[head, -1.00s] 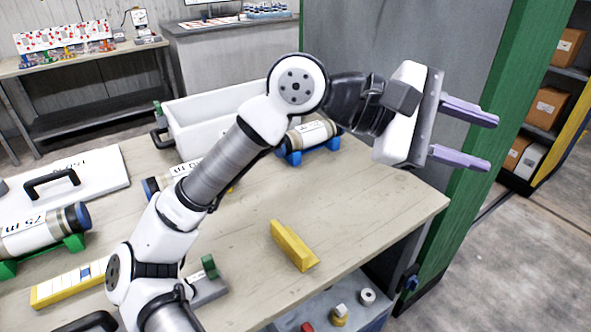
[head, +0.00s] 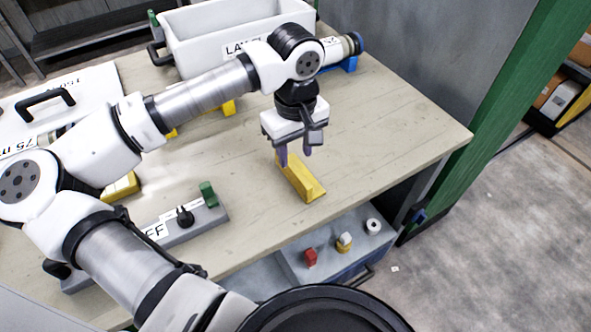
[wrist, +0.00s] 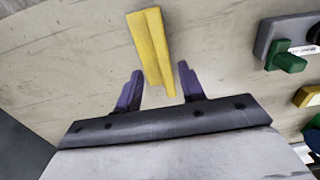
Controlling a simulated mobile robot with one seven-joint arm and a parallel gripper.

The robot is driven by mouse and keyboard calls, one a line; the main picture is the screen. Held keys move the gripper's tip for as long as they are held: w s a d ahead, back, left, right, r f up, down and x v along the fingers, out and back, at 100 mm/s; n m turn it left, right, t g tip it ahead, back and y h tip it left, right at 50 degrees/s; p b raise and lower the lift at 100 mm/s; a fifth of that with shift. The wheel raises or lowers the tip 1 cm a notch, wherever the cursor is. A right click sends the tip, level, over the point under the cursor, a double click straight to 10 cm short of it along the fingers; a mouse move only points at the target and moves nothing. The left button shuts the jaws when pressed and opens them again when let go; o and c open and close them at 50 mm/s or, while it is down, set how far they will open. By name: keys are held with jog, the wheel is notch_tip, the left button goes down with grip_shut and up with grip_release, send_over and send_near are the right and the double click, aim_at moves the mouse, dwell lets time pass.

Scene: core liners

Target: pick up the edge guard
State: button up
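The yellow edge guard (head: 303,181) lies on the wooden workbench near its front edge. It also shows in the wrist view (wrist: 151,48), long and narrow with a raised ridge. My gripper (head: 296,152) points down over the far end of the guard. In the wrist view my gripper (wrist: 160,85) has its two purple fingers spread apart, with the near end of the guard showing between them. The fingers look open and empty. Whether they touch the guard or the bench cannot be told.
A white bin (head: 215,40) and a core tube on blue supports (head: 343,62) stand behind. A grey block with a green part (head: 190,220) lies left of the guard. A lower shelf (head: 330,250) holds small items. The bench to the right (head: 400,130) is clear.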

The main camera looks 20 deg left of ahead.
aim_at(293, 166)
jog(key=shift+s+a+f+p, duration=0.15)
jog(key=shift+f+p, duration=0.4)
jog(key=shift+f, duration=0.9)
jog(key=shift+s+f+p, duration=0.1)
jog(key=shift+f+p, duration=0.4)
jog(key=shift+f, duration=0.95)
grip_shut()
